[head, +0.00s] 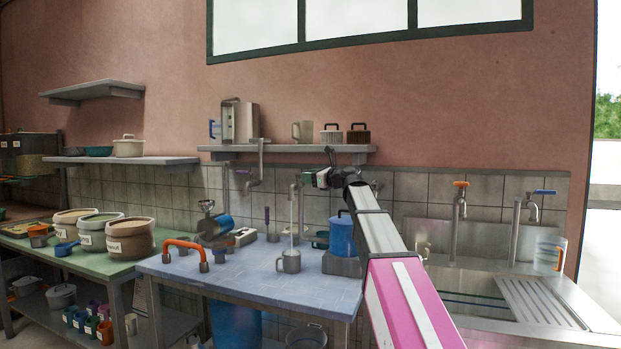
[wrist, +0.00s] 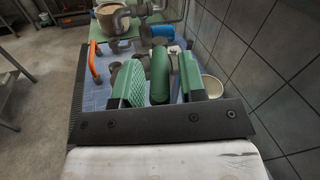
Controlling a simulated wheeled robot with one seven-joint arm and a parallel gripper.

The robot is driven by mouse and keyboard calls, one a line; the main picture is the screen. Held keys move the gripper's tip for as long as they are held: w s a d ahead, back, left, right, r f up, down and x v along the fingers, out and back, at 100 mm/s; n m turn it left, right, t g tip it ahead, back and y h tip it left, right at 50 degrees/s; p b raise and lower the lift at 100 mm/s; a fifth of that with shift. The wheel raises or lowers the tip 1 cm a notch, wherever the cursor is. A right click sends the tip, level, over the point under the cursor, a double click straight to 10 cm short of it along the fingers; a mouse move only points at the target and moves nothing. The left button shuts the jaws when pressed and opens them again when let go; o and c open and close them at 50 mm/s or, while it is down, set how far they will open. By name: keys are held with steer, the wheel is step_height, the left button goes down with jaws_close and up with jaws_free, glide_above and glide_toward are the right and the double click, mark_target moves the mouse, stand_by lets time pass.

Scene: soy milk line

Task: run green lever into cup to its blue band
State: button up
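A grey cup (head: 289,262) with a handle at its left stands upright on the blue-topped table. A thin pale stream (head: 291,222) runs down into it from the spout of a grey pipe (head: 300,205). The cup's blue band and its fill level cannot be made out. My gripper (head: 326,177) is at the tap above and right of the cup. In the wrist view, the green lever (wrist: 160,78) stands between my gripper's two green finger pads (wrist: 160,88). Narrow gaps show on both sides of it, and the gripper looks open around it.
A blue container (head: 341,236) is right of the cup, close to my arm. The sink (head: 470,287) lies further right. The table's front is clear.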

jaws_close()
steer(key=n+g+y, duration=0.1)
steer(key=w+n+g, duration=0.1)
steer(key=g, duration=0.1)
steer(key=n+g+y, duration=0.1)
steer(key=shift+w+d+g+y, duration=0.25)
steer(key=shift+d+g+y, duration=0.05)
steer(key=shift+d, duration=0.1)
steer(key=shift+o, duration=1.2)
jaws_free()
steer(key=v, duration=1)
steer(key=shift+s+d, duration=0.15)
steer(key=shift+d, duration=0.25)
